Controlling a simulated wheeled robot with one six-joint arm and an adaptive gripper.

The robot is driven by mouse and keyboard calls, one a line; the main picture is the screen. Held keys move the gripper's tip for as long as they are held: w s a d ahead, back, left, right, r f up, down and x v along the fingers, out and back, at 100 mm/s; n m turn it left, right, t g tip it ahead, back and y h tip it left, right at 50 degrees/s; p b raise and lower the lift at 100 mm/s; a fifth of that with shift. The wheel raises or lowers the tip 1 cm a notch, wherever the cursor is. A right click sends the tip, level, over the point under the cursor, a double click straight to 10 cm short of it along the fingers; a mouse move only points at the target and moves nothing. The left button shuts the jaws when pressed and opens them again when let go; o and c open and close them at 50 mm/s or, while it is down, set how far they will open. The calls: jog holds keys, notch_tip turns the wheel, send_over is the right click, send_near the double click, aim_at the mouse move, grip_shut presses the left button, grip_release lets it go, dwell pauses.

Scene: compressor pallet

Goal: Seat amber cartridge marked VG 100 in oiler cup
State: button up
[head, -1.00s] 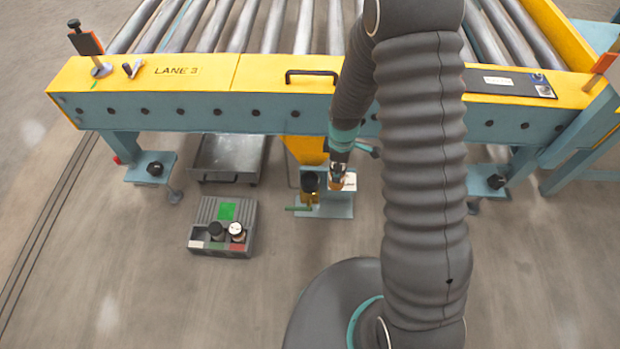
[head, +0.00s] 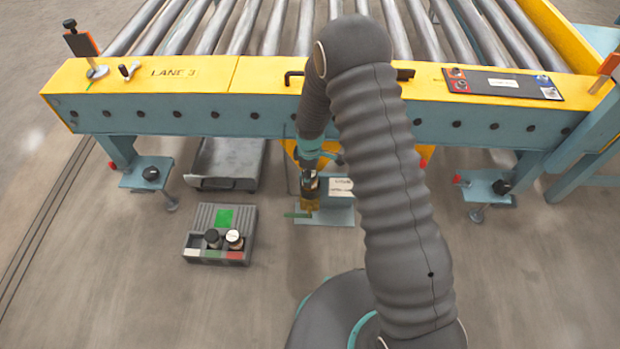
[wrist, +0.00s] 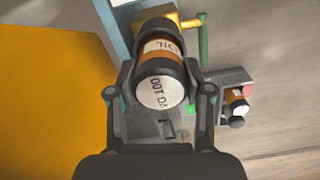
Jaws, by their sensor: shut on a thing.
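The amber cartridge (wrist: 160,75) has a pale end marked VG 100 facing the wrist camera and a dark band below that end. My gripper (wrist: 160,92) is shut around it, one finger on each side. In the head view my gripper (head: 309,180) is at the oiler cup (head: 309,204), whose brass-yellow lower part shows with a green lever (head: 296,215) to its left. In the wrist view the lever (wrist: 203,40) lies beyond the cartridge. Gripper and cartridge hide the cup's mouth, so I cannot tell whether the cartridge is inside it or just above.
A grey caddy (head: 196,253) with two other cartridges stands on the floor left of the cup. A metal tray (head: 228,160) lies under the yellow and blue conveyor frame (head: 220,75), which runs close behind my arm. A white card (head: 340,187) is right of the cup.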

jog(key=shift+f, duration=0.35)
jog(key=shift+f, duration=0.15)
jog(key=o, duration=1.3)
